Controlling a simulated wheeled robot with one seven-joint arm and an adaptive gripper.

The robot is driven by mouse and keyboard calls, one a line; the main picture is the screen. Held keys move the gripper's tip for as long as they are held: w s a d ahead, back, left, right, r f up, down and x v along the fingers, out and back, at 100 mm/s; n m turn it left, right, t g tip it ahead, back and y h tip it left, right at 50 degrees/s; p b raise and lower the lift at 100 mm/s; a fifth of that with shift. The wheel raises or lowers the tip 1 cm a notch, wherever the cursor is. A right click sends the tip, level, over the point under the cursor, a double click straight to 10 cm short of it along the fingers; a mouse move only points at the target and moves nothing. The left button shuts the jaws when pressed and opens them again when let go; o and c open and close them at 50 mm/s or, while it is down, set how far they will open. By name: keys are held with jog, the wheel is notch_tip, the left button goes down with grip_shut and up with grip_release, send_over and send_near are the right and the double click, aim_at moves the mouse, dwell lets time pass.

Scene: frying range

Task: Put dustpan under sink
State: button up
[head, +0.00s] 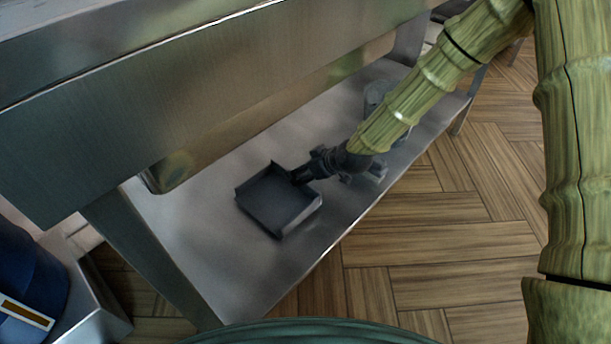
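The dark grey dustpan (277,201) is over the metal shelf (190,225) below the sink unit (150,90), with its open face up. It looks flat on the shelf or just above it; I cannot tell which. My gripper (303,174) reaches in from the right, with its fingertips at the dustpan's right edge, where a handle would be. The fingers and the arm's end cover that part, so I cannot tell whether they are closed on it. The sink basin's underside (190,160) hangs above the shelf.
A grey object (377,95) stands on the shelf behind my arm, partly hidden. A table leg (150,255) stands at the shelf's left end. A dark blue container (28,280) is at the lower left. The wooden floor (440,230) at the right is clear.

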jog(key=shift+f+b, duration=0.4)
jog(key=shift+f, duration=0.55)
jog(key=shift+r, duration=0.1)
jog(key=o, duration=1)
jog(key=shift+r, duration=0.15)
jog(key=p+v, duration=0.5)
jog(key=v, duration=0.6)
jog(key=shift+s+d+r+p, duration=0.2)
jog(key=shift+s+d+p, duration=0.1)
jog(key=shift+p, duration=0.1)
